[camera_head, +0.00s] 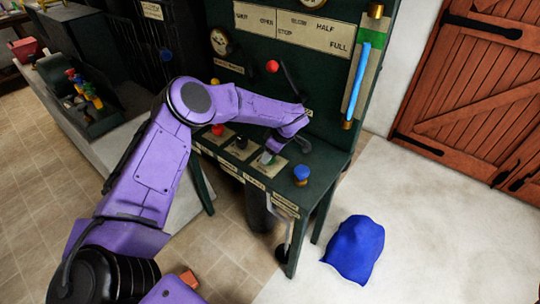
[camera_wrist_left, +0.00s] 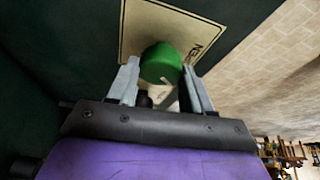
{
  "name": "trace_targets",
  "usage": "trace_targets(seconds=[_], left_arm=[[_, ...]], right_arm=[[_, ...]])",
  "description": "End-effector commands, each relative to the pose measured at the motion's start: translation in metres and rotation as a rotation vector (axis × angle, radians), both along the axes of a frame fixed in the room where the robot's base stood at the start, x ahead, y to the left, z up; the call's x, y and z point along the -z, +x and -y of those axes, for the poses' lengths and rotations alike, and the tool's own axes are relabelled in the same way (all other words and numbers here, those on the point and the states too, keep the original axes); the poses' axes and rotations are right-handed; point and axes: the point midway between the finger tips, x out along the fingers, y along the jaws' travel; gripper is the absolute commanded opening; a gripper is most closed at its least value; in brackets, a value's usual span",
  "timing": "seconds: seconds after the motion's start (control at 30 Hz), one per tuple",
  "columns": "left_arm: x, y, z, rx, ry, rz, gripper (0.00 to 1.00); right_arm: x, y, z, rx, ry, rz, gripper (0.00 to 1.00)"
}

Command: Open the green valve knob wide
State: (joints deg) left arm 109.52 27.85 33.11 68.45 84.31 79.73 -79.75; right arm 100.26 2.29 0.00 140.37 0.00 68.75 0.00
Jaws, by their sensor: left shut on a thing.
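The green valve knob (camera_wrist_left: 160,60) is a round cap on a pale label plate (camera_wrist_left: 190,28) in the left wrist view. A short white mark shows on its near side. My left gripper (camera_wrist_left: 160,68) has one grey finger on each side of the knob and is shut on it. In the head view my left gripper (camera_head: 271,156) reaches down to the console's shelf, and the knob is mostly hidden by it. My right gripper is not in view.
A red knob (camera_head: 218,129), a black knob (camera_head: 241,142) and a blue knob (camera_head: 301,173) share the green console shelf. A red ball-topped lever (camera_head: 272,67) and a blue gauge tube (camera_head: 358,82) are behind. A blue cloth-like heap (camera_head: 354,248) lies on the floor.

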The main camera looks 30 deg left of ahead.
Motion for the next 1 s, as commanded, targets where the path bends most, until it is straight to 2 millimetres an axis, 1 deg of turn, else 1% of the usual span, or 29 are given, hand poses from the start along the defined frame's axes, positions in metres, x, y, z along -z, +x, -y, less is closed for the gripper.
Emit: trace_targets(seconds=[0.03,0.5,0.7,1.0], left_arm=[[0.004,0.0,0.001,-0.042,-0.001,-0.001,0.19],[0.004,0.002,0.0,-0.453,-0.002,-0.002,0.19],[0.003,0.003,0.0,-0.57,-0.002,-0.002,0.19],[0.002,0.003,-0.001,-0.659,-0.001,-0.003,0.19]], right_arm=[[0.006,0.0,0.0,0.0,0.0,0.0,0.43],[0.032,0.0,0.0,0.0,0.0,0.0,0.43],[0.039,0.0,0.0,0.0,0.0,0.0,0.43],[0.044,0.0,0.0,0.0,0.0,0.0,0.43]])
